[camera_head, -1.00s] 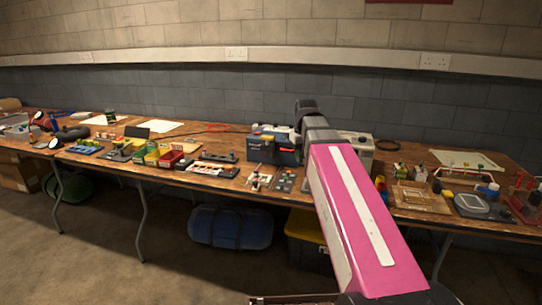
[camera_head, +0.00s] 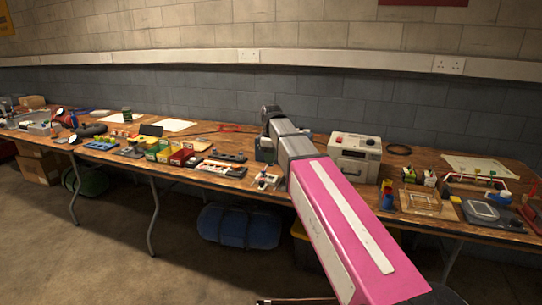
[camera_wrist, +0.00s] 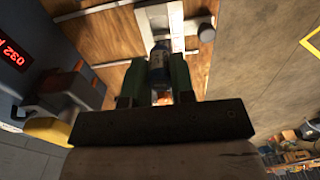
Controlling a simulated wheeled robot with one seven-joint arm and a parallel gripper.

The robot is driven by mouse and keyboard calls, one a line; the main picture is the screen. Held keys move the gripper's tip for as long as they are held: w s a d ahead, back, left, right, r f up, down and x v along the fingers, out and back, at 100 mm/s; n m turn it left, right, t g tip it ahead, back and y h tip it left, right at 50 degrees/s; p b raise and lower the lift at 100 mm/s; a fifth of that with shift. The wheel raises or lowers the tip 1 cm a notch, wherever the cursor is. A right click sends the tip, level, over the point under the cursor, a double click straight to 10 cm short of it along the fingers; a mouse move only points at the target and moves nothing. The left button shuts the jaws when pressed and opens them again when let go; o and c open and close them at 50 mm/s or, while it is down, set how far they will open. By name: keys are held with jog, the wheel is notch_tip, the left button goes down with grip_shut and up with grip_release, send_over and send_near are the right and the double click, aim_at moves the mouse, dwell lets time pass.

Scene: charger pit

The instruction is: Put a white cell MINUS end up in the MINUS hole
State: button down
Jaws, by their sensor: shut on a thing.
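In the wrist view my gripper (camera_wrist: 157,82) has two green fingers shut on a slim cylindrical cell (camera_wrist: 159,64). The cell looks bluish in the shade, and I cannot tell which end is up. Past the cell lies a pale board (camera_wrist: 178,18) with strips on the wooden bench. I cannot make out the MINUS hole. In the head view my arm hides the gripper and the cell.
In the wrist view a dark device with a red display (camera_wrist: 14,53) stands close at the left. In the head view a grey-white box (camera_head: 355,152) stands right of my arm, and a red bin (camera_head: 182,157) sits farther left. Several small items crowd the bench.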

jog(key=shift+f, duration=3.25)
jog(key=shift+f, duration=0.3)
jog(key=c, duration=0.9)
grip_release()
jog(key=shift+r, duration=0.1)
jog(key=shift+r, duration=3.45)
